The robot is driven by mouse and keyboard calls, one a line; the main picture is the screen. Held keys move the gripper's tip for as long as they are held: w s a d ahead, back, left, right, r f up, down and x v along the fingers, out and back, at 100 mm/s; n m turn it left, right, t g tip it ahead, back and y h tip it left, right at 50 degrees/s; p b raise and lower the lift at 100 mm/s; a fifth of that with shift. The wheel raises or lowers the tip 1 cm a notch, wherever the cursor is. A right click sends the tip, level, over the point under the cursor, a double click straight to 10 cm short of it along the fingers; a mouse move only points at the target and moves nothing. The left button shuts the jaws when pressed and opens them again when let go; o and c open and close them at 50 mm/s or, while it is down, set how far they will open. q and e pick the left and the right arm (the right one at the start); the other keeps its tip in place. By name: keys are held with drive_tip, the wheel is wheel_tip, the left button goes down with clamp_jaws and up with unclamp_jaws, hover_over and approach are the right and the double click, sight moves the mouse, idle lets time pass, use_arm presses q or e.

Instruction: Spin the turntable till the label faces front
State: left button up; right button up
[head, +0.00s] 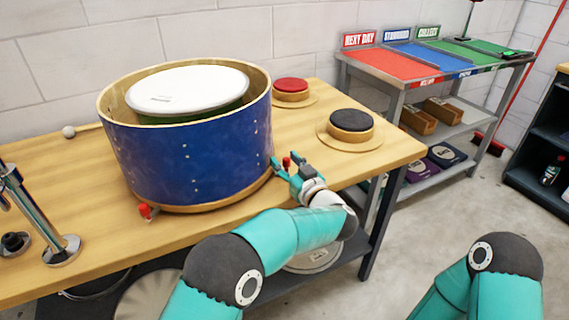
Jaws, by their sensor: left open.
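A large blue drum shell (185,165) with a wooden rim stands upright on the bench. It rests on a low round wooden turntable (222,201), of which only the front edge shows. A red knob (145,211) sticks out at the turntable's front left. Another red knob (286,162) shows at its right. The drum's visible side has small dark holes and no label that I can make out; its far side is hidden. My left gripper (288,170) is open at the right knob, its fingers around or beside it; contact is unclear. My right gripper is out of view.
A white-topped round piece (187,91) sits inside the shell. Red (291,88) and black (351,121) round pads stand on the wooden bench (395,150). A chrome stand (38,220) is at left. A shelf with coloured bays (390,64) stands behind right.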

use_arm(q)
wheel_tip(320, 180, up, 10)
drive_tip(key=shift+f, duration=0.1)
idle(0.4)
drive_tip(key=shift+c, duration=0.3)
